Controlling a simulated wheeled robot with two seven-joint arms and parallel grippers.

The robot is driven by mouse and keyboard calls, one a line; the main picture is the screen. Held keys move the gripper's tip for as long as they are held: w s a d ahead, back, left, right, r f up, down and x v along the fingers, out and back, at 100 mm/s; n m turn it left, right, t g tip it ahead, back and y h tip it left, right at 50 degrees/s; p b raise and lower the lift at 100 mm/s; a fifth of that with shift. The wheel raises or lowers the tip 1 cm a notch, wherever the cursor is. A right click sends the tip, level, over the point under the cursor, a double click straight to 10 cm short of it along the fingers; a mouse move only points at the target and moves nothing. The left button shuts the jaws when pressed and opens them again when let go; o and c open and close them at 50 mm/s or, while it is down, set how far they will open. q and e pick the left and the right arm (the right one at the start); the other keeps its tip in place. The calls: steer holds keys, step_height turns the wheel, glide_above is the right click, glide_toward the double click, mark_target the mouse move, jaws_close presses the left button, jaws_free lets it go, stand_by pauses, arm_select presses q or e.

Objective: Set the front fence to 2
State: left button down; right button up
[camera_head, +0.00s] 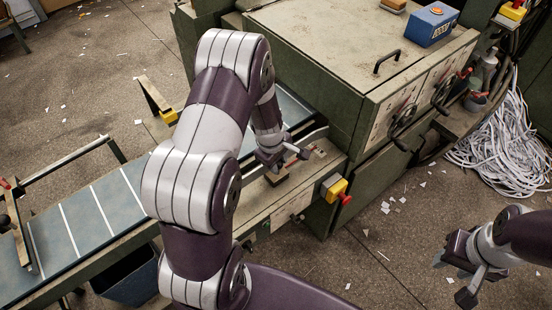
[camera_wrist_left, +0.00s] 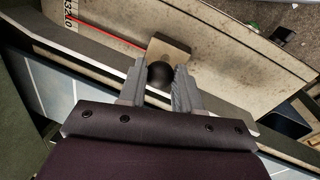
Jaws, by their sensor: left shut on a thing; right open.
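My left gripper (camera_head: 285,160) is over the feeder's front ledge in the head view. In the left wrist view the gripper (camera_wrist_left: 160,84) is shut on a round black knob (camera_wrist_left: 160,73). The knob sits by a tan block (camera_wrist_left: 170,52) next to a long fence bar (camera_wrist_left: 90,50). A thin red line (camera_wrist_left: 108,35) runs from the block towards a printed number scale (camera_wrist_left: 70,18) at upper left. The digits are small, and I cannot tell which one the line meets. My right gripper (camera_head: 454,278) is open and empty, above the floor at lower right.
A blue-grey belt with white stripes (camera_head: 85,215) runs to the left. A yellow box with a red button (camera_head: 335,188) is on the ledge's front corner. A green cabinet (camera_head: 340,70) stands behind, with a blue box (camera_head: 431,25) on top. Paper strips (camera_head: 505,145) lie on the floor.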

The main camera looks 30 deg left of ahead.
arm_select(q)
steer(key=c, duration=0.8)
jaws_free()
steer(key=shift+f, duration=0.1)
steer(key=r, duration=0.4)
steer(key=s+r+p, duration=0.1)
steer(key=r, duration=0.3)
steer(key=s+r, duration=0.1)
steer(key=r, duration=0.3)
steer(key=shift+s+a+r, duration=0.2)
steer(key=shift+a+r, duration=0.05)
